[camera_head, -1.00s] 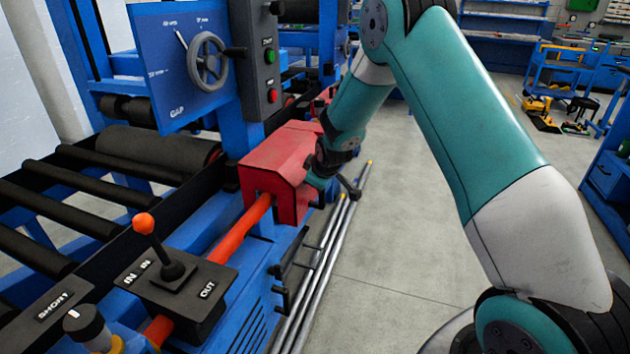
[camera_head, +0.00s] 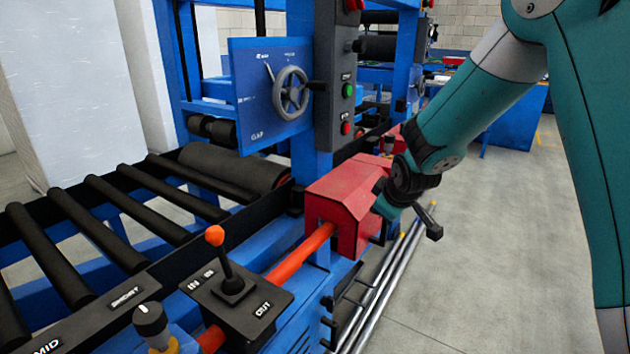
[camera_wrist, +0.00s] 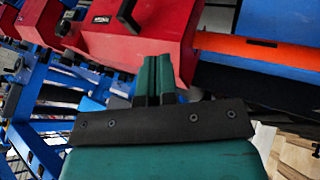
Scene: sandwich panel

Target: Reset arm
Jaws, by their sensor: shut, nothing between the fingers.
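My arm reaches in from the upper right of the head view. My gripper (camera_wrist: 155,78) shows in the wrist view with its two teal fingers together and nothing between them. In the head view the fingers are hard to make out behind my wrist, near the red housing (camera_head: 345,205) on the machine's side. The same red housing fills the upper middle of the wrist view (camera_wrist: 135,40), beyond the fingers. I cannot tell whether the fingers touch it.
An orange bar (camera_head: 300,252) runs from the red housing toward a lever box with an orange-knobbed lever (camera_head: 225,265). A blue GAP panel (camera_head: 262,100) with a handwheel (camera_head: 291,92) stands behind. Black rollers (camera_head: 100,225) lie left. Grey floor (camera_head: 480,270) is open at right.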

